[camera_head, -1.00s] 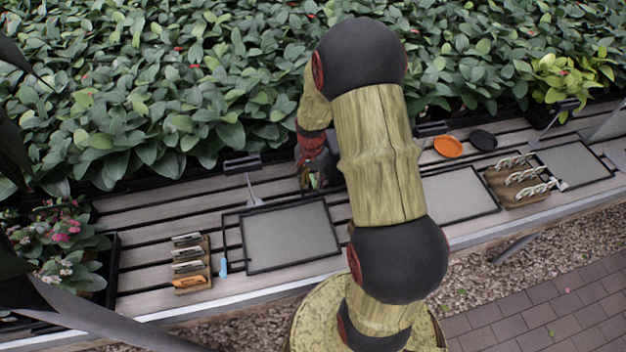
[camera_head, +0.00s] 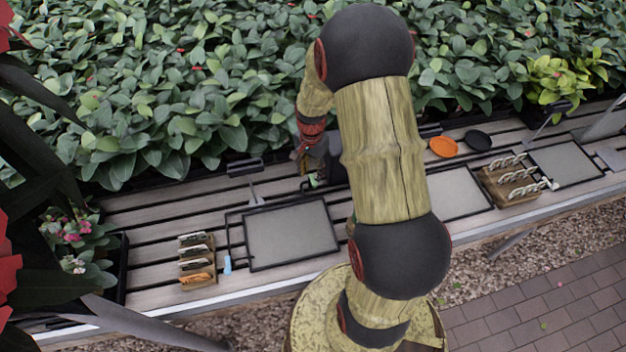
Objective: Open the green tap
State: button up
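My gripper (camera_head: 311,163) is small and far off at the back of the wooden bench, partly covered by my own arm. A small green patch (camera_head: 313,181) shows just below its fingers. It may be the green tap, but it is too small to be sure, and I cannot tell whether the gripper touches it. A dark block stands right beside the gripper. Whether the fingers are open or shut does not show. No other tap is clear in view.
A grey black-framed panel (camera_head: 291,234) lies on the bench, with a wooden rack (camera_head: 197,262) to its left. Another rack (camera_head: 511,184), an orange dish (camera_head: 444,147) and a black dish (camera_head: 478,140) are at the right. Dense leafy plants (camera_head: 180,110) line the back. Red-and-dark foliage hangs at the left edge.

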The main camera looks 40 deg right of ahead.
aim_at(314, 182)
jog(key=shift+d+r+p, duration=0.25)
jog(key=shift+r+p, duration=0.05)
jog(key=shift+r, duration=0.4)
jog(key=n, duration=0.3)
jog(key=shift+s+d+r, duration=0.1)
jog(key=shift+s+r, duration=0.05)
jog(key=shift+r, duration=0.1)
jog(key=n, duration=0.4)
jog(key=shift+r, duration=0.15)
jog(key=n, duration=0.4)
jog(key=shift+d+r+n, duration=0.1)
jog(key=shift+n, duration=0.2)
jog(key=n, duration=0.6)
jog(key=shift+s, duration=0.1)
notch_tip(314, 182, down, 8)
jog(key=shift+r+b, duration=0.1)
jog(key=shift+b, duration=0.45)
jog(key=c, duration=0.3)
grip_shut()
